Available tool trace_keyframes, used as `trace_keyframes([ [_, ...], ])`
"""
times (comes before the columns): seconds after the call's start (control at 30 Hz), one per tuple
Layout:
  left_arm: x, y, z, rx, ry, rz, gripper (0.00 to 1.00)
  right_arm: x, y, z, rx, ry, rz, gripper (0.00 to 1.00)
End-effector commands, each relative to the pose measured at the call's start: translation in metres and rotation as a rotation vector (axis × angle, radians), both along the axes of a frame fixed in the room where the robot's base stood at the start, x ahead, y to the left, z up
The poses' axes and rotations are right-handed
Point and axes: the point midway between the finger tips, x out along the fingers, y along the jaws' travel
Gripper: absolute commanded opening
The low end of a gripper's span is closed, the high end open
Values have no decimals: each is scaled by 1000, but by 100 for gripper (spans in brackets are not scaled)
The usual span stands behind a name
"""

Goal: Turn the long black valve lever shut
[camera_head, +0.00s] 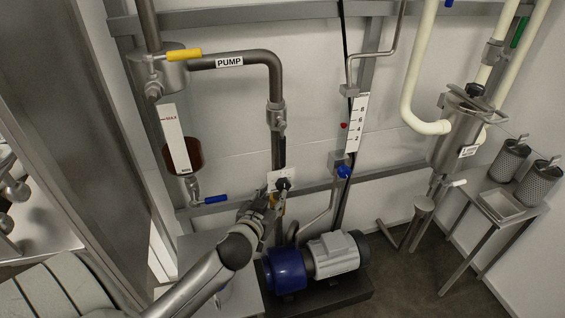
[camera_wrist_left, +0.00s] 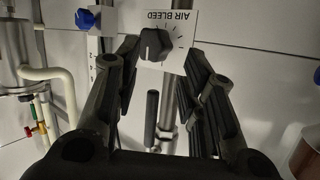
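A long black lever (camera_wrist_left: 151,118) shows in the left wrist view as a dark rod with a rounded end, between my fingers in the picture and touching neither. In the head view a dark bar (camera_head: 279,152) hangs along the pipe below a grey valve body (camera_head: 278,118); it looks like the same lever. My left gripper (camera_head: 272,197) is just below it, near the AIR BLEED plate, and partly hides that plate. In the left wrist view my left gripper (camera_wrist_left: 160,75) is open, its fingers wide apart and empty. My right gripper is out of view.
The AIR BLEED plate (camera_wrist_left: 168,30) carries a black round knob (camera_wrist_left: 154,44) near my fingertips. A blue valve handle (camera_head: 344,172) is to the right, a blue lever (camera_head: 215,199) to the left. A blue and grey pump (camera_head: 312,262) stands below. A yellow lever (camera_head: 184,54) is upper left.

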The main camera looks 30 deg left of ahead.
Motion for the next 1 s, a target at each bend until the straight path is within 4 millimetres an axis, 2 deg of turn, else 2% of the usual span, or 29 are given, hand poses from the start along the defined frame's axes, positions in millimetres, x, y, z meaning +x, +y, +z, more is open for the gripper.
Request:
trace_keyframes([
  [0.03,1,-1,17,1,-66,3,38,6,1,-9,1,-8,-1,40],
  [0.1,-2,-2,48,-5,-144,10,38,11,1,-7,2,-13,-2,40],
  [0.2,-8,-5,82,-13,-228,16,38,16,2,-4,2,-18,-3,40],
  [0.33,-14,-7,107,-21,-291,20,38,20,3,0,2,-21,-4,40],
  [0.47,-13,-7,117,-24,-312,20,38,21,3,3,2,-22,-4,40],
  [0.57,-4,-5,117,-22,-311,20,38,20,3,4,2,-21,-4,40],
  [1.0,61,14,117,-21,-310,21,38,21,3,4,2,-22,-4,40],
])
